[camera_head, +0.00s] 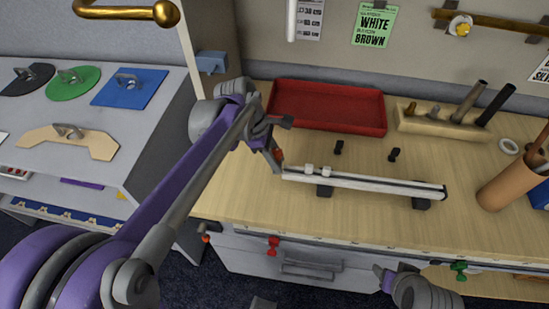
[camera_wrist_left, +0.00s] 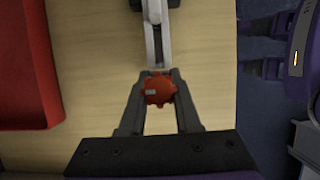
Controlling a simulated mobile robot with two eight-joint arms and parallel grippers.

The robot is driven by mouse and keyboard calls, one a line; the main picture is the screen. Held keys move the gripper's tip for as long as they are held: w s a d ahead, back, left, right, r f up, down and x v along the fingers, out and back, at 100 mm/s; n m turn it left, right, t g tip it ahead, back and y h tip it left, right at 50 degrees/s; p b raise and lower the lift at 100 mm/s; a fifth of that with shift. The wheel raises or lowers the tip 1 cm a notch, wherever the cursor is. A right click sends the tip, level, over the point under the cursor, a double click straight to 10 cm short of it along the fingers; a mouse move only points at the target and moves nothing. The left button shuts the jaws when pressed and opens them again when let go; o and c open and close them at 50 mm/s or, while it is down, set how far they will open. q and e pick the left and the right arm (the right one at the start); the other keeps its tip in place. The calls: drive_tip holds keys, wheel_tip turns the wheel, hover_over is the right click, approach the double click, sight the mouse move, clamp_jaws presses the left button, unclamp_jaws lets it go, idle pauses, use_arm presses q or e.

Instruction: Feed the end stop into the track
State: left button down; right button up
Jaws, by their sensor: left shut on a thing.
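The track (camera_head: 375,184) is a long white rail lying on dark supports on the wooden table, with a dark cap at its right end and small white pieces near its left end. My left gripper (camera_head: 277,159) is at the track's left end, shut on a red knobbed piece, apparently the end stop (camera_wrist_left: 158,90). In the left wrist view the end stop sits between the fingertips (camera_wrist_left: 160,95), right at the track's near end (camera_wrist_left: 154,45). I cannot tell whether any of it is inside the track. My right gripper (camera_head: 410,286) is low in the head view, its jaws unclear.
A red tray (camera_head: 327,108) lies behind the track. Two small black pieces (camera_head: 338,147) (camera_head: 394,155) stand between them. A wooden block with rods (camera_head: 455,122) and a brown cylinder (camera_head: 508,187) are at the right. The table's front edge runs just below the track.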

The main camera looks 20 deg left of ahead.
use_arm(q)
drive_tip(key=shift+w+d, duration=0.2)
drive_tip(key=shift+d, duration=0.9)
drive_tip(key=shift+w+d, duration=0.2)
drive_tip(key=shift+d, duration=0.9)
drive_tip(key=c, duration=0.5)
unclamp_jaws()
drive_tip(key=shift+c, duration=0.2)
drive_tip(key=v, duration=1.1)
drive_tip(key=shift+p, duration=0.35)
drive_tip(key=shift+s+d+f, duration=0.1)
drive_tip(key=shift+s+f+m, duration=0.15)
drive_tip(key=shift+s+m, duration=0.15)
drive_tip(key=shift+m, duration=0.1)
drive_tip(key=s+f+m+t+y, duration=0.1)
drive_tip(key=s+f+m, duration=0.3)
drive_tip(key=s+m, duration=0.1)
drive_tip(key=s+a+f+m+t+y+p, duration=0.1)
drive_tip(key=s+f+m, duration=0.3)
drive_tip(key=m, duration=0.4)
drive_tip(key=s+a+f+m+t+y+p, duration=0.1)
drive_tip(key=s+f+m+t+y, duration=0.1)
drive_tip(key=s+f+m, duration=0.2)
drive_tip(key=shift+s+f+m+t+y, duration=0.1)
drive_tip(key=shift+s+m+t+y, duration=0.2)
drive_tip(key=shift+s+m, duration=0.9)
